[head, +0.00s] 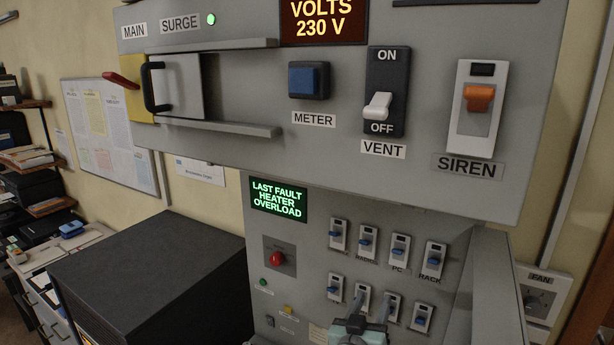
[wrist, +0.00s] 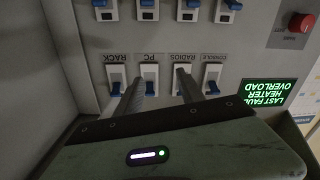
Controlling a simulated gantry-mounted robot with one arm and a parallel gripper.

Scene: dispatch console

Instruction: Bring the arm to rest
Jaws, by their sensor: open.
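My gripper (head: 373,301) is at the bottom of the head view, in front of the lower row of small breakers. In the wrist view, which looks at the panel upside down, my gripper (wrist: 158,79) has its two dark fingers apart, with nothing between them. The fingers overlap the labelled breaker row there; whether they touch the panel I cannot tell. The green gripper body with a lit indicator fills the bottom of the wrist view. Most of my arm is outside the head view.
The overhanging upper panel carries the red main handle (head: 121,80), black-handled sliding cover (head: 178,87), meter button (head: 309,79), vent switch (head: 379,105) at OFF and orange siren switch (head: 479,97). Below are a fault display (head: 278,197) reading heater overload and a red button (head: 277,259). A black cabinet (head: 150,262) stands left.

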